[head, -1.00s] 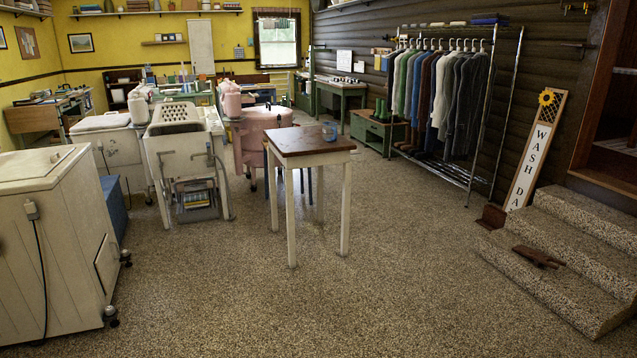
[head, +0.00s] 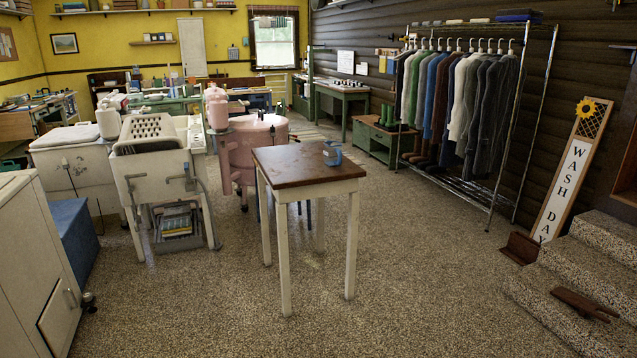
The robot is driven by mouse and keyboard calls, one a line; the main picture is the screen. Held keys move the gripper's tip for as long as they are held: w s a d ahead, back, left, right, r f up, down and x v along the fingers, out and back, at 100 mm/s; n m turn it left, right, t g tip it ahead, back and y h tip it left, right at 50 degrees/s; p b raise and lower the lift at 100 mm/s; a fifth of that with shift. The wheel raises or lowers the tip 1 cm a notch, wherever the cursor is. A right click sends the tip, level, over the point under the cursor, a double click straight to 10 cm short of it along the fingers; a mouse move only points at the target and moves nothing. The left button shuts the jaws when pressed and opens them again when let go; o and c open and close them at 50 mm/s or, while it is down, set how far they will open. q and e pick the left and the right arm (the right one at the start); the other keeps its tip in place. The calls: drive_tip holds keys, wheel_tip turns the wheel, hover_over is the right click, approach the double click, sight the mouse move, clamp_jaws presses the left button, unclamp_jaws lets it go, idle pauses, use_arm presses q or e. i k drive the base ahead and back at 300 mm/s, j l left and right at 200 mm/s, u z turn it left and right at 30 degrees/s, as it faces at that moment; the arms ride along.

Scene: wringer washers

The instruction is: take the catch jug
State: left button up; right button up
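A small blue jug (head: 332,154) stands on the right part of a tall table with a brown wooden top (head: 290,168) and white legs, ahead of me near the middle of the head view. It is the only jug-like thing I can make out on that table. Its handle is too small to tell clearly. Neither of my grippers shows in the head view.
White washers (head: 158,165) and a pink washer (head: 250,145) stand behind and left of the table. A white cabinet (head: 35,265) is close at left. Stone steps (head: 590,270), a wash day sign (head: 568,175) and a clothes rack (head: 465,185) are at right. The floor before the table is clear.

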sight(332, 151)
drive_tip(key=i, duration=3.55)
drive_tip(key=z, duration=0.5)
